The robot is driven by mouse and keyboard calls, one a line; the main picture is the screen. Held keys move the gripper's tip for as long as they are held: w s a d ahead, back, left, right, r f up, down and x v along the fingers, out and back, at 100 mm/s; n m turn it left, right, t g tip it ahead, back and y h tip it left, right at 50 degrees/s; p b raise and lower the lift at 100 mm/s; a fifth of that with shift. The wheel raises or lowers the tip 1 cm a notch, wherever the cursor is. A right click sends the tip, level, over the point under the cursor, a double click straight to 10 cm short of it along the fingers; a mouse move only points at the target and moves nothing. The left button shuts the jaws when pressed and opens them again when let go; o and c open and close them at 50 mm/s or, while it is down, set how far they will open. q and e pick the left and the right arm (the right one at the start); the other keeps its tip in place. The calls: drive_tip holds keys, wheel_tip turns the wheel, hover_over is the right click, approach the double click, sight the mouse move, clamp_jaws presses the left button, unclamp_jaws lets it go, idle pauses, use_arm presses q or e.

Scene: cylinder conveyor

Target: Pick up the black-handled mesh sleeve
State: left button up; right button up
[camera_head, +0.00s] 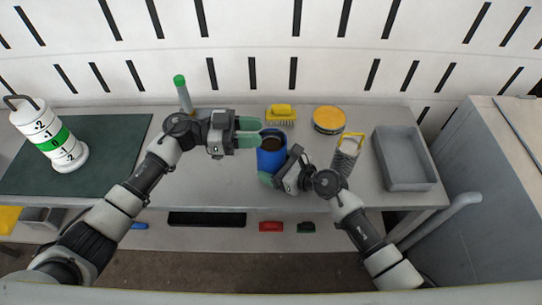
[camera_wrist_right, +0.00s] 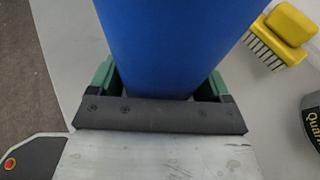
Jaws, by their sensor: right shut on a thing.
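A grey mesh sleeve (camera_head: 344,163) with a yellow handle at its top stands on the table, right of my right gripper; I see no black handle on it. My right gripper (camera_head: 276,178) is shut on a blue cylinder (camera_head: 270,161) with a dark top. In the right wrist view the blue cylinder (camera_wrist_right: 170,45) fills the space between the green fingers. My left gripper (camera_head: 250,132) is empty, its green fingers a little apart, at the upper left of the blue cylinder.
A yellow brush (camera_head: 281,113), a yellow-topped tin (camera_head: 328,120) and a grey tray (camera_head: 405,158) stand at the back and right. A green-capped tube (camera_head: 183,95) stands behind my left arm.

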sight(271, 132)
use_arm(q)
drive_tip(key=d, duration=0.4)
drive_tip(key=shift+d, duration=0.2)
drive_tip(key=shift+c, duration=0.4)
clamp_jaws()
idle(0.8)
